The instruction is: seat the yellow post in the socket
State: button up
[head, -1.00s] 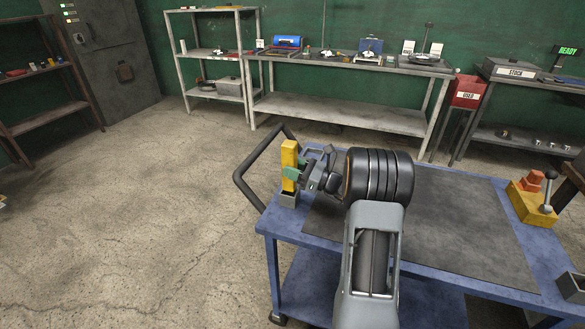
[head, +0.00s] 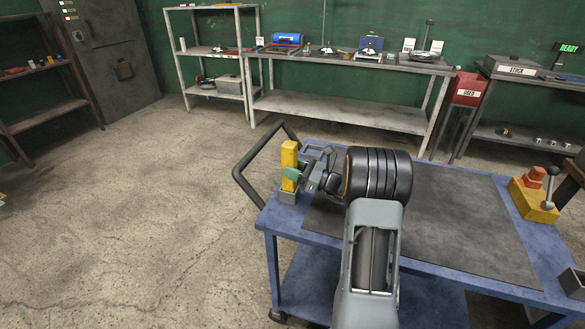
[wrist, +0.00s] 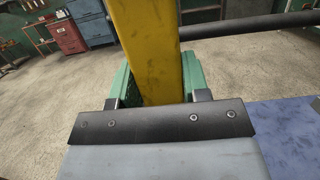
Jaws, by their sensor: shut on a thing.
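The yellow post (head: 289,158) stands upright at the left corner of the blue cart. It also fills the middle of the wrist view (wrist: 154,50). My gripper (head: 293,173) is shut on the post from the right side, with green pads on either side of it. The grey socket (head: 288,197) is a small block on the cart top directly below the post. The post's lower end meets or enters the socket's top; I cannot tell how deep it sits. The socket is not visible in the wrist view.
The blue cart (head: 440,270) has a dark mat (head: 450,225) and a black push handle (head: 243,170) close behind the post. A yellow block with a lever (head: 533,203) stands at the cart's right. Shelves and a workbench (head: 345,112) line the back wall.

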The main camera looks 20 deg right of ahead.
jog(key=shift+f+b, duration=1.35)
jog(key=shift+f, duration=0.9)
jog(key=o, duration=1.3)
jog(key=v, duration=0.5)
jog(key=r+v, duration=0.1)
jog(key=v, duration=0.4)
jog(key=r+v, duration=0.1)
jog(key=v, duration=0.3)
jog(key=shift+s+d+r, duration=0.2)
jog(key=shift+s+d, duration=0.25)
jog(key=shift+s, duration=0.05)
jog(key=shift+a+r, duration=0.1)
